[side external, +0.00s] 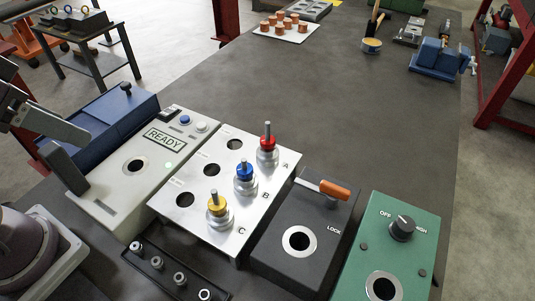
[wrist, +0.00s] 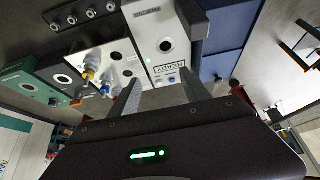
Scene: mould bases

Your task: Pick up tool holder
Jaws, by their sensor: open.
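Three tool holders stand upright on a silver rack plate (side external: 195,215): one with a red collar (side external: 267,146) by label A, one with a blue collar (side external: 245,177) by B, and one with a yellow collar (side external: 218,207) by C. My gripper (side external: 82,161) is open and empty at the left, above the READY box and apart from the holders. In the wrist view my gripper (wrist: 162,82) has its fingers spread. The yellow holder (wrist: 89,74) and blue holder (wrist: 105,89) show left of the fingers; the red one is mostly hidden by a finger.
The pale READY box (side external: 123,183) with a round hole stands left of the rack. Right of it are a black LOCK box (side external: 275,236) with an orange handle and a green knob box (side external: 350,268). A dark strip of studs (side external: 157,275) lies in front.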

